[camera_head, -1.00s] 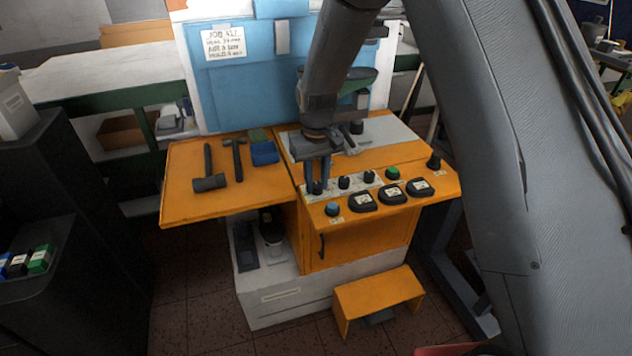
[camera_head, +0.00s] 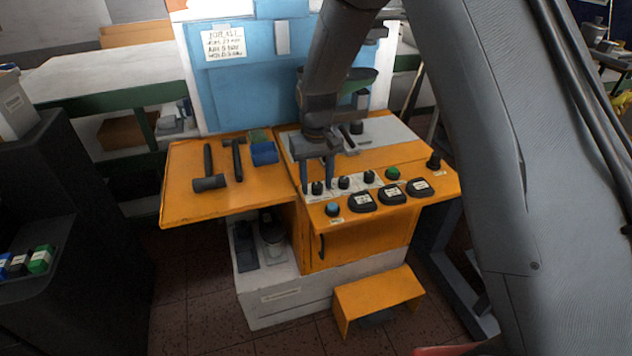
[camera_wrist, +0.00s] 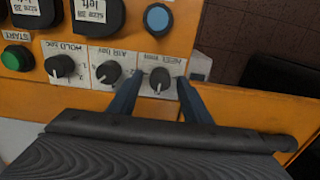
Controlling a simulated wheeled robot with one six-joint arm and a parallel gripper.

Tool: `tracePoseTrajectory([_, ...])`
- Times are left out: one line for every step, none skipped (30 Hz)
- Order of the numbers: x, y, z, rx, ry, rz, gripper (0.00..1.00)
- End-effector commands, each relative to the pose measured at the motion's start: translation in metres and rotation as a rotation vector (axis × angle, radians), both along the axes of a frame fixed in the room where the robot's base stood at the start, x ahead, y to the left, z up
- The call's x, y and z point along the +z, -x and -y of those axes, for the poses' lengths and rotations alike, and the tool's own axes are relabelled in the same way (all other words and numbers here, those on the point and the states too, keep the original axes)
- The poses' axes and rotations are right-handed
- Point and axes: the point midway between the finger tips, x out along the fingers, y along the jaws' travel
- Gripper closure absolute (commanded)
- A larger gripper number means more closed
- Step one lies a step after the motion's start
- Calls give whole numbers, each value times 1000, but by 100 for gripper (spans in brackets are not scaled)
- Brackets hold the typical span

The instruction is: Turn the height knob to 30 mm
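The knob panel is a pale strip with three black knobs on the orange machine's front. The knob (camera_head: 317,188) at the left end in the head view is the right-hand one (camera_wrist: 160,80) in the wrist view. Its upside-down label seems to end in "mm"; its scale is too small to read. My gripper (camera_head: 317,180) is over this knob. In the wrist view its two dark fingers (camera_wrist: 157,94) stand on either side of the knob, with gaps visible. The middle knob (camera_wrist: 108,74), labelled like "AIR bar", is just left of the left finger.
The "HOLD sec" knob (camera_wrist: 61,68), a green button (camera_wrist: 17,58), a blue button (camera_wrist: 158,18) and black size pads (camera_head: 391,194) are close by. Hammers (camera_head: 209,170) and a blue block (camera_head: 264,153) lie on the orange table to the left.

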Motion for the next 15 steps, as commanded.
tracePoseTrajectory([0,0,0,0,0,0,56])
tracePoseTrajectory([0,0,0,0,0,0,56])
tracePoseTrajectory([0,0,0,0,0,0,56])
tracePoseTrajectory([1,0,0,0,0,1,56])
tracePoseTrajectory([2,0,0,0,0,1,56])
tracePoseTrajectory([4,-1,0,0,-1,2,56])
tracePoseTrajectory([7,-1,0,0,-1,2,56])
tracePoseTrajectory([10,-1,0,0,-1,2,56])
tracePoseTrajectory([15,-1,0,0,-1,3,56])
tracePoseTrajectory([19,-1,0,0,-1,4,56])
tracePoseTrajectory([24,-1,0,0,-1,4,56])
tracePoseTrajectory([30,-1,0,0,-1,4,56])
tracePoseTrajectory([35,-1,0,0,-1,4,56])
tracePoseTrajectory([40,-1,0,0,-1,4,56])
tracePoseTrajectory([46,-1,0,0,-1,4,56])
